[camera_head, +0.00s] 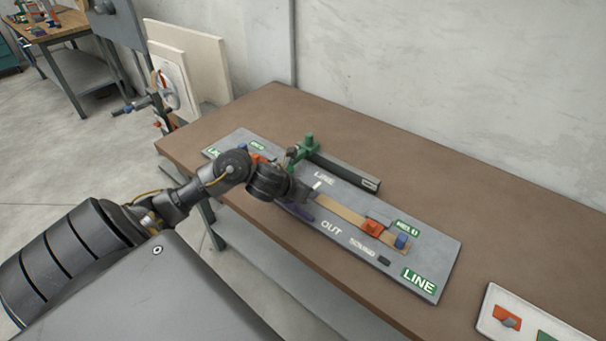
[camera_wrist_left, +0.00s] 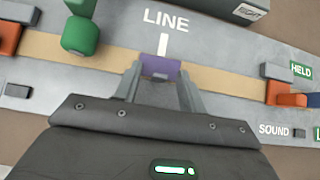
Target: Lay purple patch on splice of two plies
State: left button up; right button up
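The purple patch (camera_wrist_left: 160,66) shows in the left wrist view between the fingertips of my left gripper (camera_wrist_left: 160,72), which look shut on its two sides. It is over the tan ply strip (camera_wrist_left: 225,78), just below the white mark under the word LINE. I cannot tell whether it touches the strip. In the head view my left gripper (camera_head: 303,192) is low over the middle of the grey board (camera_head: 440,255), hiding part of the strip (camera_head: 340,211). A dark purple shape (camera_head: 298,212) shows below it. My right gripper is not in view.
An orange block (camera_head: 372,228) and a blue block (camera_head: 402,241) sit at the strip's right end, by a HELD label. A white tray (camera_head: 490,316) lies at right. The brown table (camera_head: 500,215) is otherwise mostly clear.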

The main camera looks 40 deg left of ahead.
pick_arm(q)
jog(key=p+v, duration=0.4)
jog(key=v, duration=0.6)
jog(key=shift+s+r, duration=0.25)
jog(key=shift+s, duration=0.05)
